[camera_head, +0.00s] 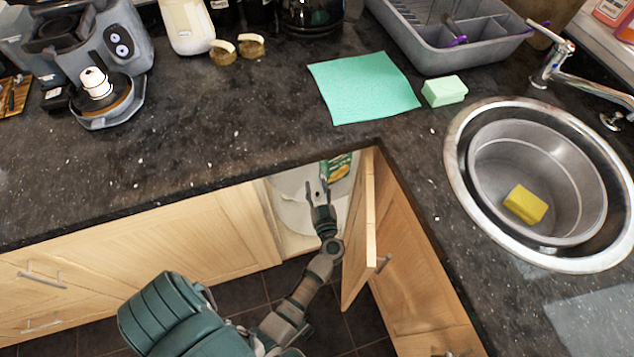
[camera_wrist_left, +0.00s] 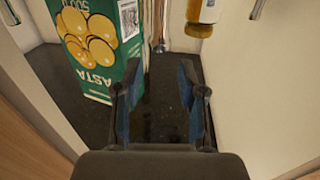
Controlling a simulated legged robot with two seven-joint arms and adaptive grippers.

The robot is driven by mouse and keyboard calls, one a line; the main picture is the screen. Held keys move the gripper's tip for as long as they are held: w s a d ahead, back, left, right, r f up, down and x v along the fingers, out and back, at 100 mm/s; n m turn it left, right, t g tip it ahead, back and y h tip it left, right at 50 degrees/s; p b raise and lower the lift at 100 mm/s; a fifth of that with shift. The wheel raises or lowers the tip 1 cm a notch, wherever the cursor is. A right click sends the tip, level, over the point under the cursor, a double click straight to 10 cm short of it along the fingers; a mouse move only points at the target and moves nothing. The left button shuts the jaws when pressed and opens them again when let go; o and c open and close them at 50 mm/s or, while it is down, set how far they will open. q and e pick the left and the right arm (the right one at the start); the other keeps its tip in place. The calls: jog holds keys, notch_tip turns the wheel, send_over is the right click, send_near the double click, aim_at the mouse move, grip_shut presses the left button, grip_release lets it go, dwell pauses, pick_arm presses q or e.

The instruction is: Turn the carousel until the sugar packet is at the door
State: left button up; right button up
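The carousel (camera_head: 292,185) shows as a pale rounded shape inside the open corner cabinet, partly hidden by the worktop edge. My left gripper (camera_head: 317,187) reaches in through the door opening. Its two fingers stand apart, with nothing visible between them in the left wrist view (camera_wrist_left: 161,95). A green and yellow pasta box (camera_head: 338,168) is just beyond the fingers; in the left wrist view the pasta box (camera_wrist_left: 92,45) is beside the left-hand finger. I cannot make out a sugar packet. My right gripper is not in view.
The cabinet door (camera_head: 358,230) stands open to the right of my left arm. A jar with a yellow-brown end (camera_wrist_left: 202,18) and a thin metal post (camera_wrist_left: 158,28) are beyond the fingers. The worktop (camera_head: 230,140) overhangs the opening.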

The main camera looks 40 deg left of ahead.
pick_arm(q)
notch_tip(320, 180, up, 5)
jog(key=shift+f, duration=0.15)
dwell(0.6)
